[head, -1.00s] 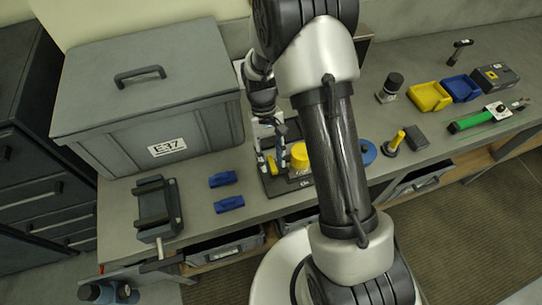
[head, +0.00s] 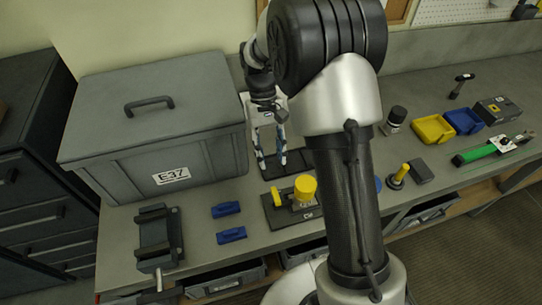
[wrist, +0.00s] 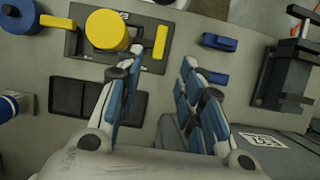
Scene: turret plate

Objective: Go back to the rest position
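My gripper (head: 272,162) is open and empty, pointing down above the bench behind the turret plate. In the wrist view its two blue-padded fingers (wrist: 161,62) stand apart with nothing between them. The dark turret plate (head: 272,215) lies on the bench in front of the gripper, apart from it. It carries a yellow round knob (head: 305,187) and an upright yellow bar (head: 277,196). In the wrist view the plate (wrist: 72,44), knob (wrist: 106,30) and bar (wrist: 160,42) show beyond the fingertips. My arm hides part of the bench to the right.
A large grey lidded case (head: 160,125) stands left of my gripper. Two blue blocks (head: 226,209) and a dark vise-like fixture (head: 154,240) lie at the front left. Yellow (head: 433,129) and blue (head: 463,121) bins stand at the right. A dark flat tray (wrist: 82,98) lies near the gripper.

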